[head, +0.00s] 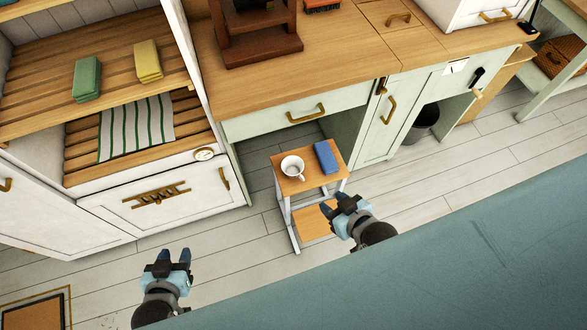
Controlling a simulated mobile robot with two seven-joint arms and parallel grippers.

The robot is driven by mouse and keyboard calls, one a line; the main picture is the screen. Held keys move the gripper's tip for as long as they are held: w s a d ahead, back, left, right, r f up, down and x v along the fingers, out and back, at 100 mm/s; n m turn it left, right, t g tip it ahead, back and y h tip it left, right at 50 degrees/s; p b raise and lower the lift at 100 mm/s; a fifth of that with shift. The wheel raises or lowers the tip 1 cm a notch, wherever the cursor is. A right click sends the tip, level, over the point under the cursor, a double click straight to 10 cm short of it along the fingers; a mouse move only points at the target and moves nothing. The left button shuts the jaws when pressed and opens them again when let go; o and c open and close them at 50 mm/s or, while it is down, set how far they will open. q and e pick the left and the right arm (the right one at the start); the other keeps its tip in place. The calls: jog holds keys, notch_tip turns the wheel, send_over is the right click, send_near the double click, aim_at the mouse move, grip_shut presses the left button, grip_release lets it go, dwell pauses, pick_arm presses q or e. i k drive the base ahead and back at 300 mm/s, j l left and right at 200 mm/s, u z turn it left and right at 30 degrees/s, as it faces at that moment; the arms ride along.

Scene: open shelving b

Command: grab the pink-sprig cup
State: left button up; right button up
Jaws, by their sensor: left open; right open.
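A white cup (292,167) stands upright on the left part of a small wooden-topped step stool (312,181). Its handle points down and right in the picture. Any pink sprig on it is too small to make out. My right gripper (339,203) is open and empty, below and to the right of the cup, near the stool's right side and apart from the cup. My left gripper (174,254) is open and empty over the floor, well to the lower left of the stool.
A blue block-like item (326,157) lies on the stool right of the cup. The counter (250,85) and its drawer front (290,112) are behind the stool. Floor between my grippers is clear.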

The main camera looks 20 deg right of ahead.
aim_at(292, 166)
jog(key=i+j+z, duration=0.15)
jog(key=j, duration=0.15)
jog(key=i+j+z, duration=0.15)
jog(key=j, duration=0.2)
jog(key=i+j+z, duration=0.15)
jog(key=j, duration=0.15)
jog(key=i+j+z, duration=0.15)
jog(key=j, duration=0.25)
jog(key=i+j+z, duration=0.15)
jog(key=j, duration=0.2)
jog(key=k, duration=0.05)
